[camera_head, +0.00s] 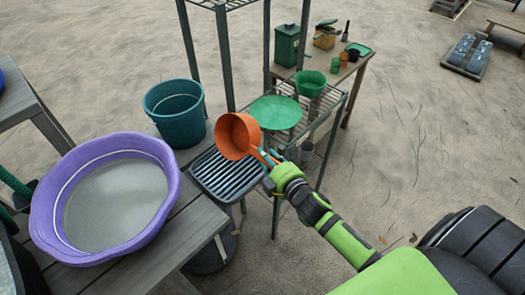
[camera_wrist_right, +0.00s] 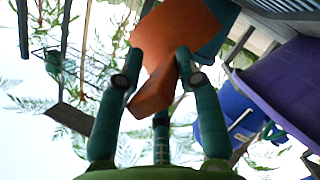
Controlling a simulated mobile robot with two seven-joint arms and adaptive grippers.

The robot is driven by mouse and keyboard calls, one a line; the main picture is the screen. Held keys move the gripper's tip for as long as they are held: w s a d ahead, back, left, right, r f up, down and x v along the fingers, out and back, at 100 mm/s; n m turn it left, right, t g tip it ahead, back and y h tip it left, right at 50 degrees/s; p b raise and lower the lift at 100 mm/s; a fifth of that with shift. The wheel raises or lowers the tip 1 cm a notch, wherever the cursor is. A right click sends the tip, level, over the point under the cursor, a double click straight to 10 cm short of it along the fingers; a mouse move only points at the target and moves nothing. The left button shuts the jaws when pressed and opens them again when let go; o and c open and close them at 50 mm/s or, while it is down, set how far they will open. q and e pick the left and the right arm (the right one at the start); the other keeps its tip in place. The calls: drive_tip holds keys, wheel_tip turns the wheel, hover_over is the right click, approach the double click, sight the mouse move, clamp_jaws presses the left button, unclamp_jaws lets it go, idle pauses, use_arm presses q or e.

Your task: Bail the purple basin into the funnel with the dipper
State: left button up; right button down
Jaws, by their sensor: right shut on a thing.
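The purple basin (camera_head: 75,243) stands on the grey bench at left, with greyish water or a grey floor showing inside. My right gripper (camera_head: 270,162) is shut on the handle of the orange dipper (camera_head: 238,136). The dipper shows in the picture above the slatted black tray, right of the basin, and looks tilted; its contents cannot be told. In the right wrist view the dipper (camera_wrist_right: 172,35) sits between the fingers, with the basin (camera_wrist_right: 285,85) at right. A wide green dish-like piece (camera_head: 276,113), possibly the funnel, lies on the wire shelf beyond the dipper. My left gripper is out of view.
A teal bucket (camera_head: 173,127) stands behind the basin, left of the dipper. The slatted black tray (camera_head: 228,178) lies below the dipper. A green bowl-shaped vessel (camera_head: 310,83) stands beyond the green piece. Metal shelf posts (camera_head: 224,60) rise behind. A back table (camera_head: 345,66) holds pots and a canister.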

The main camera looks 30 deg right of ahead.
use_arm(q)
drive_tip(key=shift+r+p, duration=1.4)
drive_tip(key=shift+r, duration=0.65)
use_arm(e)
drive_tip(key=shift+w+d+r+m+g+y, duration=0.1)
drive_tip(key=shift+d+r+m+g+y, duration=0.2)
drive_tip(key=shift+m, duration=0.7)
drive_tip(key=shift+s+d+r+m+g+y, duration=0.15)
drive_tip(key=shift+r+m+g+y, duration=0.25)
drive_tip(key=shift+m, duration=0.6)
drive_tip(key=shift+w+d+r+m+g+y, duration=0.2)
drive_tip(key=shift+d+m+g+y, duration=0.15)
drive_tip(key=shift+m, duration=0.65)
drive_tip(key=shift+r, duration=0.1)
